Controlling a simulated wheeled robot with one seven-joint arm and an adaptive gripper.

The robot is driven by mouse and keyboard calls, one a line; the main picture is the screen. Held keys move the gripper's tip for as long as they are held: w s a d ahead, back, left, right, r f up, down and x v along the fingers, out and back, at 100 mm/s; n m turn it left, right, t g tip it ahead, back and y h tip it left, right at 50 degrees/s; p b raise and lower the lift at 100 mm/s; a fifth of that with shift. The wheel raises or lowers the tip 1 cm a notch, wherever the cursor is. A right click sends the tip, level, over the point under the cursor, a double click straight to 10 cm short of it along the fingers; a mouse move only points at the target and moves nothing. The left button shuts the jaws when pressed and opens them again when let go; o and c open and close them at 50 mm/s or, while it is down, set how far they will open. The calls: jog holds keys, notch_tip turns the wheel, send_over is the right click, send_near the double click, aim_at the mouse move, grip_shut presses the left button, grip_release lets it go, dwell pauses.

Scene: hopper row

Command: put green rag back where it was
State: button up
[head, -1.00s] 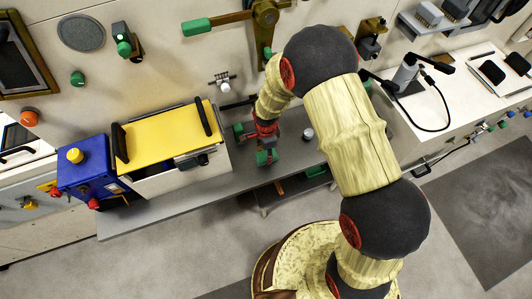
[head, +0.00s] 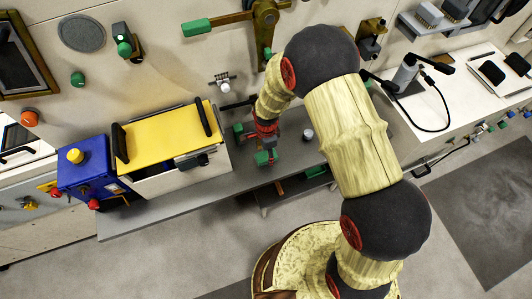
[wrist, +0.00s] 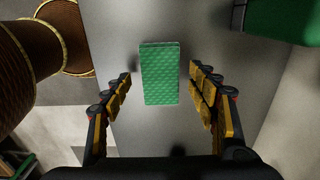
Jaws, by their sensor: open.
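The green rag (wrist: 160,73) is a flat, textured green rectangle lying on the grey bench top (wrist: 130,125) in the wrist view. My gripper (wrist: 160,95) is open, with one finger to the left of the rag and one to the right, and clear gaps on both sides. It is not holding the rag. In the head view my gripper (head: 253,147) is low over the grey bench (head: 190,203), right of the yellow-topped hopper box. I cannot make out the rag there.
The yellow-topped box (head: 165,138) and a blue box (head: 88,167) stand left on the bench. A small pale cup-like item (head: 308,134) is right of my gripper. A dark green object (wrist: 278,20) shows at the upper right in the wrist view. The wall carries levers and knobs.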

notch_tip(320, 180, up, 12)
jog(key=p, duration=0.1)
notch_tip(320, 180, up, 9)
jog(key=n+t, duration=0.1)
jog(key=n, duration=0.2)
send_over(266, 156)
jog(key=d, duration=0.3)
jog(key=s+d+r+n+t, duration=0.1)
jog(key=s+d+r+n, duration=0.15)
jog(key=r, duration=0.45)
jog(key=s+d+r+n+t, duration=0.1)
jog(key=s+d+r+n, duration=0.15)
jog(key=r, duration=0.35)
jog(key=s+d+r+n+t, duration=0.1)
jog(key=s+d+r+n, duration=0.2)
jog(key=s+r, duration=0.2)
jog(key=s+d+r+n+t, duration=0.1)
jog(key=s+d+r+n, duration=0.2)
jog(key=s, duration=0.7)
notch_tip(266, 156, up, 2)
jog(key=shift+d+r+n+t, duration=0.2)
jog(key=shift+n+t, duration=0.1)
jog(key=shift+n, duration=0.1)
notch_tip(266, 156, down, 8)
jog(key=b, duration=0.7)
jog(key=shift+b, duration=0.4)
